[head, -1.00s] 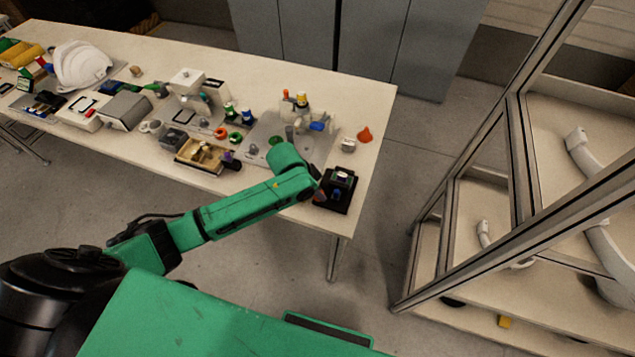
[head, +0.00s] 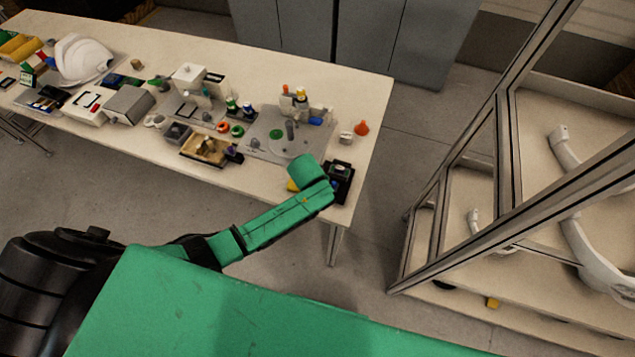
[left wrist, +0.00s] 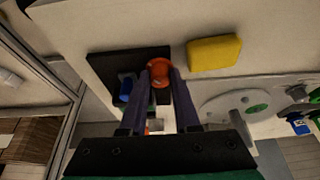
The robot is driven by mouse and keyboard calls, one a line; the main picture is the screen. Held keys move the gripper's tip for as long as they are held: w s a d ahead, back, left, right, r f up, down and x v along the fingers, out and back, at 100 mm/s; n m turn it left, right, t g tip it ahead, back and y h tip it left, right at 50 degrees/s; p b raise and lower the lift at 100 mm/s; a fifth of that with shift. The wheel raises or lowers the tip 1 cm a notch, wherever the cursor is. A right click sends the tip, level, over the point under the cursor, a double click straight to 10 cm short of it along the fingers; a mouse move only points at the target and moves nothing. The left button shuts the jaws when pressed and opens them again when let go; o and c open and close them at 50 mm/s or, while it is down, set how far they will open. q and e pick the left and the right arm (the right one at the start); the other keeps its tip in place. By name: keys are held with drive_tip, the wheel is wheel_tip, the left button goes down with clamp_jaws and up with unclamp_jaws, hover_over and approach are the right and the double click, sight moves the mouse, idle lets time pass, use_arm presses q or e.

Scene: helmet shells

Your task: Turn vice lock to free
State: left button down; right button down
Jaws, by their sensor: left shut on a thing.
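The vice is a black device on a dark base (head: 345,170) at the right front corner of the table. It also shows in the left wrist view (left wrist: 110,60), with a small blue part (left wrist: 126,90) on it. An orange-red round knob (left wrist: 160,70), seemingly the vice lock, sits over the base. My left gripper (left wrist: 160,84) is shut on this knob, one dark finger at each side. In the head view my green arm hides the gripper and part of the vice. My right gripper is not in view.
A yellow block (left wrist: 213,52) lies next to the vice. A grey plate (head: 262,145) with fixtures and a wooden tray (head: 190,158) stand to the left. A metal-framed rack (head: 500,180) stands right of the table.

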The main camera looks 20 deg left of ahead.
use_arm(q)
drive_tip(key=shift+r, duration=0.1)
idle(0.3)
drive_tip(key=c, duration=0.6)
unclamp_jaws()
drive_tip(key=shift+c, duration=0.2)
drive_tip(key=v, duration=1.4)
drive_tip(key=shift+r, duration=0.2)
drive_tip(key=shift+s+a, duration=0.1)
drive_tip(key=shift+s, duration=0.15)
